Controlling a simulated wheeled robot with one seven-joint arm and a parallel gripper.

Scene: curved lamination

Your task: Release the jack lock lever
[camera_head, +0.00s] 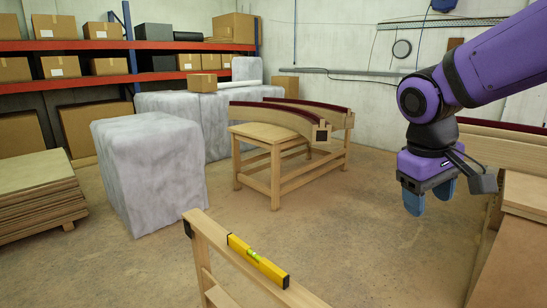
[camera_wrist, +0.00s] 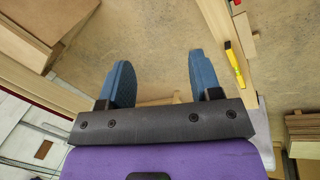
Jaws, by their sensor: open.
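I cannot make out a jack or its lock lever in either view. My gripper (camera_head: 430,198) hangs at the right of the head view, pointing down, with blue fingers. In the wrist view its two fingers (camera_wrist: 162,80) stand well apart with nothing between them, over bare floor. A curved laminated wooden beam (camera_head: 275,117) with a dark red top strip rests on a wooden stand (camera_head: 256,137) in the middle of the head view, left of my gripper and apart from it.
A yellow spirit level (camera_head: 257,262) lies on a wooden rail (camera_head: 215,240) in front; the level also shows in the wrist view (camera_wrist: 234,62). Wrapped grey blocks (camera_head: 150,175), a plywood stack (camera_head: 38,195) and loaded shelves (camera_head: 65,45) stand left. A wooden bench (camera_head: 524,195) is right. Middle floor is clear.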

